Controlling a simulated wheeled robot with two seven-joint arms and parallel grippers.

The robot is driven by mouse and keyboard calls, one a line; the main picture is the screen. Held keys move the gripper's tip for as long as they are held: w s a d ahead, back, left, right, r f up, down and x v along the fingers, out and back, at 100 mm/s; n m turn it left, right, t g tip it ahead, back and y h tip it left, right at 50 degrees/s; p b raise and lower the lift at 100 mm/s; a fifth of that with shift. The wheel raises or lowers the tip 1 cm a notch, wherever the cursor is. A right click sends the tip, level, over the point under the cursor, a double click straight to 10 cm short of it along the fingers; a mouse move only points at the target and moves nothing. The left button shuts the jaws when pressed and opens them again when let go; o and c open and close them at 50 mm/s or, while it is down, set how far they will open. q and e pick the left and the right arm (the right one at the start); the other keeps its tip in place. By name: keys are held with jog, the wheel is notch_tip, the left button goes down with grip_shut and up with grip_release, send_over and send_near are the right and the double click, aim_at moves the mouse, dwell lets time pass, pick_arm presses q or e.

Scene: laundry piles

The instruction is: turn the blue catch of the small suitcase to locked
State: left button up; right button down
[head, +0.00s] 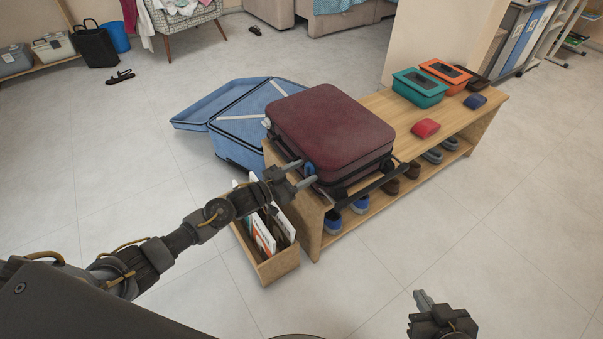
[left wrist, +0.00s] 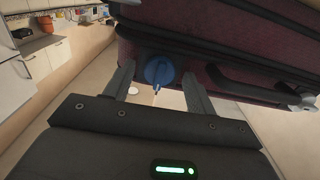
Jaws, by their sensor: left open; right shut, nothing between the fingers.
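The small dark red suitcase (head: 330,131) lies closed and flat on the end of a wooden bench. Its round blue catch (left wrist: 159,71) sits on the suitcase's side, with a small pointer facing down in the left wrist view; it also shows in the head view (head: 309,169). My left gripper (head: 302,173) is open at the catch, one finger on each side of it. In the left wrist view the left gripper (left wrist: 158,83) shows a gap between each finger and the catch. My right gripper (head: 422,300) is shut and empty, low at the front right, away from the bench.
The wooden bench (head: 400,150) carries a teal box (head: 419,88), an orange box (head: 445,75) and small red and blue cases, with shoes below. A wooden bin (head: 270,265) of papers stands under my left arm. An open blue suitcase (head: 235,115) lies behind. The right floor is clear.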

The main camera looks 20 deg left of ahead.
pick_arm(q)
jog(key=c, duration=1)
jog(key=m, duration=0.4)
jog(key=shift+m, duration=0.4)
jog(key=m, duration=0.3)
jog(key=shift+m, duration=0.3)
jog(key=m, duration=0.2)
jog(key=shift+m, duration=0.4)
jog(key=m, duration=0.2)
jog(key=shift+m, duration=2.3)
pick_arm(e)
jog(key=shift+w+a+r+t+y, duration=0.4)
jog(key=shift+w+a+r+t, duration=0.15)
jog(key=shift+r, duration=0.2)
